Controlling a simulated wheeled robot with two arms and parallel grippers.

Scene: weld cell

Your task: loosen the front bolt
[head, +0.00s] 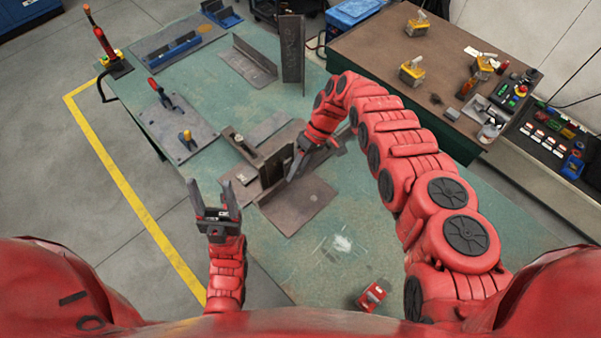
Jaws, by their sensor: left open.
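My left gripper (208,190) is open and empty, fingers pointing away from me, over the near left edge of the green table (400,225). My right gripper (299,164) reaches down at a dark steel fixture of plates and upright pieces (300,205) in the middle of the table. Its fingers overlap the fixture's upright plates, and I cannot tell if they grip anything. A small bolt-like or clamp part (239,140) stands at the fixture's far left end. I cannot clearly make out the front bolt; the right gripper and the plates may hide it.
A tall steel upright (291,48) and angle piece (254,60) stand behind. A brown bench (400,85) with tools is at the right. A red box (373,296) lies near me. The table's near middle is mostly clear.

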